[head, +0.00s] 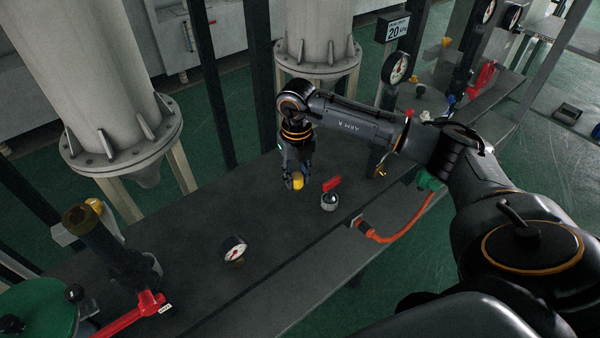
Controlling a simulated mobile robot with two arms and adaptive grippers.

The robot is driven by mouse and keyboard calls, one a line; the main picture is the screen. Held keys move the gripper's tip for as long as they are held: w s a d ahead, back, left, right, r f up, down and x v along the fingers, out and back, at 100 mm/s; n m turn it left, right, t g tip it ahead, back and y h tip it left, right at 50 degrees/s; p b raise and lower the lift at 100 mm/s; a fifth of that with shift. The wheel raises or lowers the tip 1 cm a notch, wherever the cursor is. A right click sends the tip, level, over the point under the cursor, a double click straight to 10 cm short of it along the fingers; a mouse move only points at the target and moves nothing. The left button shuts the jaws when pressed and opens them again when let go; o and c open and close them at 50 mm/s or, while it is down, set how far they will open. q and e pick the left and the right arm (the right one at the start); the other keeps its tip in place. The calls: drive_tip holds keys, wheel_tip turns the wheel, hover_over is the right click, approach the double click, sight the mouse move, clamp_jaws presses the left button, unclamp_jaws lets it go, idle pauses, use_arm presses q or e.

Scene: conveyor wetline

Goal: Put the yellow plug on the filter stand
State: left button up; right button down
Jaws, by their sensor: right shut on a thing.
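The yellow plug (298,182) is between the fingers of my right gripper (293,183). The gripper points down and is shut on the plug, over the middle of the dark bench. The gap between plug and bench top is hard to judge. I cannot tell for sure which thing is the filter stand. A dark upright cylinder with an olive-yellow top (82,217) stands at the left end of the bench, with another yellow piece (94,205) behind it. My left gripper is not in view.
A small metal fitting with a red handle (332,184) stands just right of my right gripper. An orange hose (400,232) hangs at the front edge. The bench (195,225) between is mostly clear.

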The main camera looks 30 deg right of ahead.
drive_tip(key=m, duration=0.1)
drive_tip(key=d+m, duration=0.1)
drive_tip(key=shift+w+d+f+m, duration=0.15)
drive_tip(key=shift+w+f+m, duration=0.15)
drive_tip(key=shift+w+m, duration=0.1)
wheel_tip(320, 180, down, 15)
drive_tip(key=b, duration=1)
drive_tip(key=shift+r+b, duration=0.1)
drive_tip(key=shift+b, duration=0.3)
drive_tip(key=shift+f+b, duration=0.35)
drive_tip(key=shift+f, duration=0.2)
idle(0.4)
drive_tip(key=c, duration=0.9)
unclamp_jaws()
drive_tip(key=shift+c, duration=0.2)
